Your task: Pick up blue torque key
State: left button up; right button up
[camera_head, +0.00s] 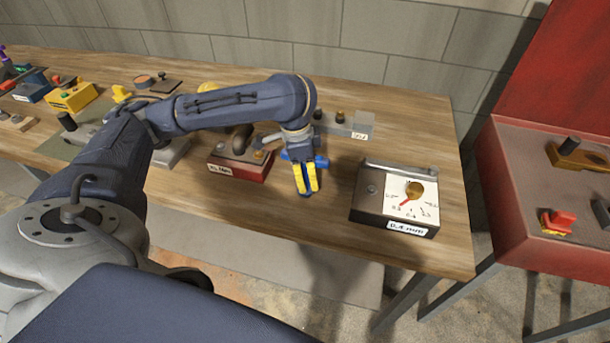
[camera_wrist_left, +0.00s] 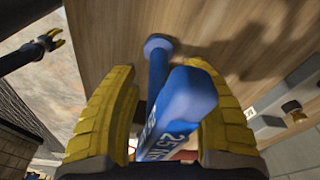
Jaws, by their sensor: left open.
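The blue torque key (camera_wrist_left: 182,108) has a shaft with a round end and a thick bar with white lettering starting "25". In the left wrist view it lies between the yellow fingers of my left gripper (camera_wrist_left: 160,115), which are open on either side of it. I cannot tell whether they touch it. In the head view a small part of the blue key (camera_head: 290,155) shows beside my left gripper (camera_head: 307,178), near the table's front edge. My right gripper (camera_wrist_left: 53,40) appears small at the upper left of the left wrist view; its opening is unclear.
A red-sided block (camera_head: 240,165) stands left of the key on the wooden table (camera_head: 330,215). A gauge box (camera_head: 397,198) with a dial stands to the right. A grey block (camera_head: 343,123) lies behind. A red bench (camera_head: 540,200) stands farther right.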

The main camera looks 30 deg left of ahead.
pick_arm(q)
jog(key=shift+c, duration=0.6)
grip_shut()
jog(key=shift+r, duration=0.1)
